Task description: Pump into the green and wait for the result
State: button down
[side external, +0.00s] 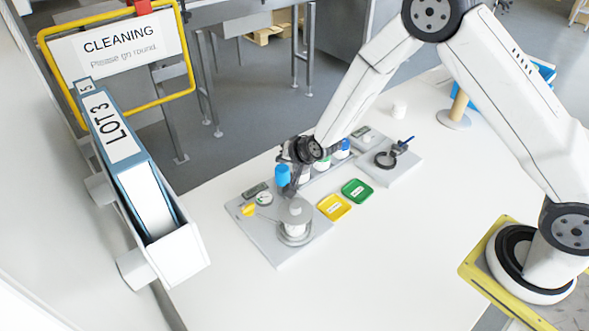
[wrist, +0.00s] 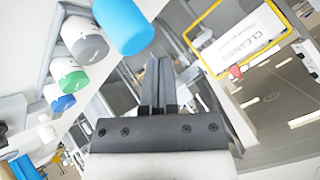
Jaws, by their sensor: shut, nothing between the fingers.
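My gripper (side external: 296,158) is over the back of the grey station plate (side external: 275,250). Its fingers are closed together and empty in the wrist view (wrist: 158,85). A blue cylinder (side external: 282,174) stands right beside it; it also shows in the wrist view (wrist: 123,25). A white jar with a green band (wrist: 68,74) sits in a row between a grey-banded jar (wrist: 84,40) and a blue-banded jar (wrist: 58,97). In the side view my gripper partly hides this row. A green tray (side external: 357,190) and a yellow tray (side external: 334,206) lie on the table. A grey, white-topped vessel (side external: 297,215) stands on a round base.
A second plate with a black ring clamp (side external: 386,159) stands behind right. The LOT3 box (side external: 127,160) is at left. The front right table is clear.

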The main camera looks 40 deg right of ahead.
aim_at(284, 170)
jog(key=shift+f, duration=1.3)
dwell(1.7)
jog(key=shift+s+f, duration=0.15)
jog(key=shift+f, duration=0.45)
dwell(0.6)
jog(key=shift+r, duration=0.15)
jog(key=shift+d+r, duration=0.1)
jog(key=shift+r, duration=1.45)
jog(key=shift+r, duration=0.1)
jog(key=shift+r, duration=2.95)
